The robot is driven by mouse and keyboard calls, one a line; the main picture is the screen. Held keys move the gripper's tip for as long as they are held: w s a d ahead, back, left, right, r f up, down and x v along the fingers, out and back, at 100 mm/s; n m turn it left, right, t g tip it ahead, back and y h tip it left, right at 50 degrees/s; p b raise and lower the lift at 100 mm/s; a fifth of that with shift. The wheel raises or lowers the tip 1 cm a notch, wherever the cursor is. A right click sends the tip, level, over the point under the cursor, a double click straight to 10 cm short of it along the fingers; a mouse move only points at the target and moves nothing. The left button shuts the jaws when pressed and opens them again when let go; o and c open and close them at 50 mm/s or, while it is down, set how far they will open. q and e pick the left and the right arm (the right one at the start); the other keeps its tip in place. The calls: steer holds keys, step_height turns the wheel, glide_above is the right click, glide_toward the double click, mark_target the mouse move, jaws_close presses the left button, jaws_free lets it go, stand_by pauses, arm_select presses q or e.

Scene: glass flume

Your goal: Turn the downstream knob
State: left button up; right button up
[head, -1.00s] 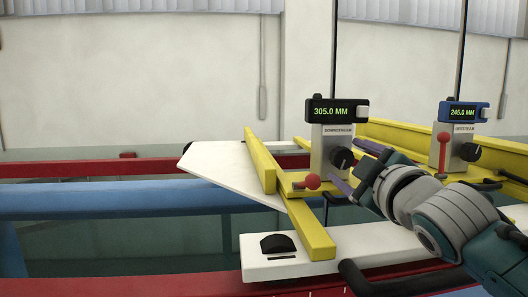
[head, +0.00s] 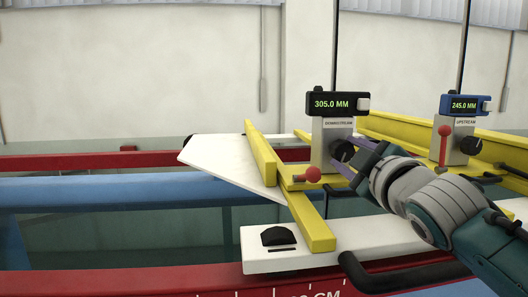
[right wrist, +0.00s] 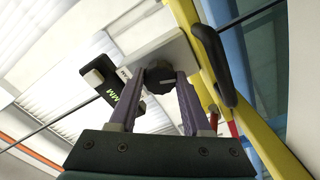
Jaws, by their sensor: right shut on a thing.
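The downstream gauge has a grey block (head: 331,131) labelled DOWNSTREAM and a black display (head: 333,104) reading 305.0 MM. Its black knob (head: 342,150) is on the block's lower right. In the right wrist view the knob (right wrist: 160,77) shows a pale pointer line and sits between the fingertips. My right gripper (head: 352,156) is shut on the knob; the purple fingers touch it from both sides in the right wrist view (right wrist: 160,84). My left gripper is not in view.
The upstream gauge (head: 465,105), reading 245.0 MM, stands to the right with its own black knob (head: 471,145) and red lever (head: 444,132). Yellow rails (head: 262,160) and a white plate (head: 330,242) surround the downstream gauge. A blue beam (head: 100,190) runs to the left.

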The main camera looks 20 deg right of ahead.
jaws_close()
steer(key=shift+n, duration=0.4)
